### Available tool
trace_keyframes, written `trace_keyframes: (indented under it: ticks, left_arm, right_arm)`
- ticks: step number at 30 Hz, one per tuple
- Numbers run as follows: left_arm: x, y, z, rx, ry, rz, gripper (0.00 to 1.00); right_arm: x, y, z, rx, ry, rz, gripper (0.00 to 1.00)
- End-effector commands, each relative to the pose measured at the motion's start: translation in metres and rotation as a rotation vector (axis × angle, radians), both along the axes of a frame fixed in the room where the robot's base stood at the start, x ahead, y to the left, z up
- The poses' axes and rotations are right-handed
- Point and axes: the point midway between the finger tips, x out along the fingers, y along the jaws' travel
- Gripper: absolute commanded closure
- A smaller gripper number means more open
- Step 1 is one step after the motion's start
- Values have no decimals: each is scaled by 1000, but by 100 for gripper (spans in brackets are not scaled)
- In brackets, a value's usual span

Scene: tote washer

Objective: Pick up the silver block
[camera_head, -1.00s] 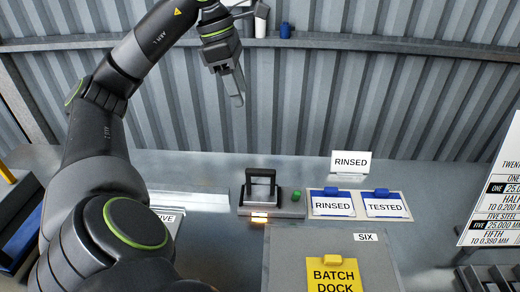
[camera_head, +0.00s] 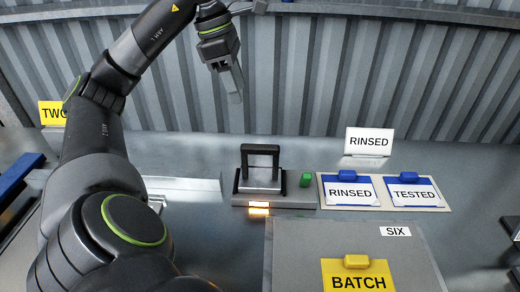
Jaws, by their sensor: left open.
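My left gripper (camera_head: 234,84) is open and empty, raised in front of the corrugated wall with its fingers pointing down. It is above and behind the bench's devices. No loose block is clearly seen. A low grey fixture (camera_head: 285,201) with an upright black frame (camera_head: 260,150) stands on the bench, below the gripper in the picture. A silver-grey piece (camera_head: 260,183) shows inside the frame; I cannot tell whether it is a separate block. A long flat silver piece (camera_head: 190,190) lies to its left, partly hidden by my left arm. My right gripper is not in view.
A green button (camera_head: 305,180) is beside the frame. Blue-clipped RINSED (camera_head: 349,190) and TESTED (camera_head: 415,192) cards lie right of it, a RINSED sign (camera_head: 368,141) behind. A grey panel marked SIX (camera_head: 350,235) bears a yellow BATCH card (camera_head: 357,278). A yellow TWO sign (camera_head: 52,113) stands left.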

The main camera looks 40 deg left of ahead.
Motion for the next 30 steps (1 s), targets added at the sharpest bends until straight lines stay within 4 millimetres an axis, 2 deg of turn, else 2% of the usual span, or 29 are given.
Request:
trace_keyframes:
  ticks: [1, 8, 14, 24, 30]
  left_arm:
    - [0, 0, -20, 1, -1, 0, 51]
    - [0, 0, -38, 1, -1, 0, 51]
    - [3, -4, -58, 0, 4, -1, 51]
    - [16, -20, -127, -4, 4, -2, 51]
    - [21, -25, -151, -1, 1, -1, 51]
  right_arm:
    - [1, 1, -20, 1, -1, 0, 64]
    - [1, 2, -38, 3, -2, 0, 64]
    - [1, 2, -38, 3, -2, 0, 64]
    - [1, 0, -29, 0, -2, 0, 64]
    - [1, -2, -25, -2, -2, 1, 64]
